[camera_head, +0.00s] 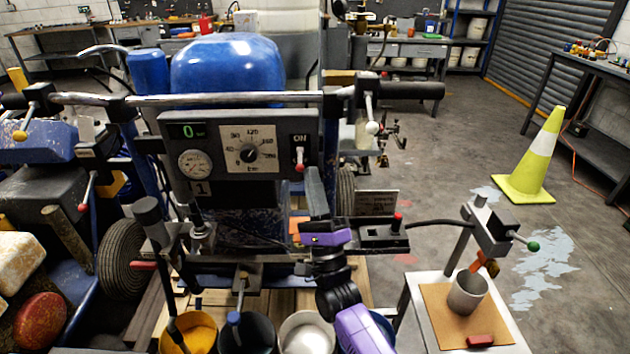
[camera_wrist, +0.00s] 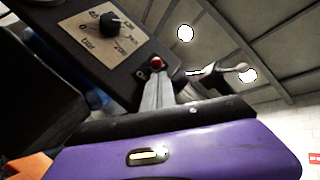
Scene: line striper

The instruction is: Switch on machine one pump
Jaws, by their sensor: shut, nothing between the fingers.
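The control panel (camera_head: 240,145) of the machine marked 1 faces me, with a green display reading 0, a round gauge (camera_head: 195,163) and a dark dial (camera_head: 249,152) marked in bar. At its right end is a small lever switch (camera_head: 299,160) with a red tip, under the label ON. The red tip appears to point down. My gripper (camera_head: 314,178) is shut and empty, its fingers raised just right of the switch. In the wrist view, the fingertips (camera_wrist: 158,80) are right by the red tip (camera_wrist: 157,62); I cannot tell whether they touch.
A handlebar (camera_head: 210,98) runs above the panel, with a white-knobbed lever (camera_head: 372,127) at its right. A black box with a red-topped lever (camera_head: 398,217) sits right of my wrist. Paint buckets (camera_head: 306,334) stand below. Open floor and a yellow cone (camera_head: 535,165) lie right.

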